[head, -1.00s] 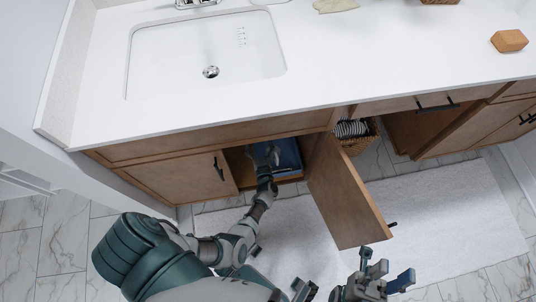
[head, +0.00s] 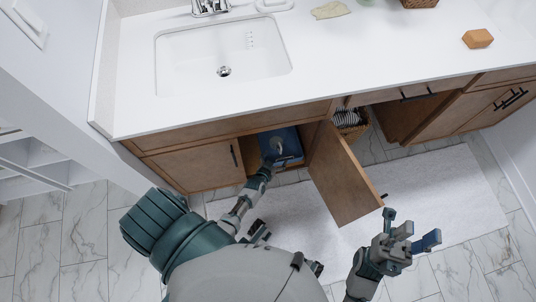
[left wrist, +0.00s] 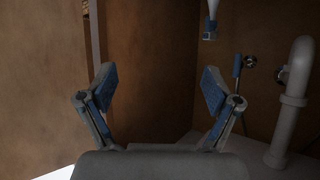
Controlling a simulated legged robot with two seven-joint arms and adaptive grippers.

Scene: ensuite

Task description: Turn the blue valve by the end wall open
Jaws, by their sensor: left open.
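My left gripper (left wrist: 158,88) is open and empty inside the under-sink cabinet, its two fingers spread wide in the left wrist view. A small blue lever (left wrist: 237,66), apparently the valve, stands upright by a round metal fitting, right of and beyond my right-hand finger, apart from it. Another small blue part (left wrist: 207,36) hangs below a pale piece at the top; I cannot tell what it is. In the head view my left gripper (head: 275,154) reaches into the open cabinet, and the valve cannot be made out. My right gripper (head: 409,228) is open and empty outside, over the floor.
A pale drain pipe (left wrist: 296,85) stands right of the lever. The open cabinet door (head: 342,185) juts out between my arms. A blue box (head: 291,143) lies in the cabinet. A basket (head: 350,122) stands right of the door. The white rug (head: 450,195) is clear.

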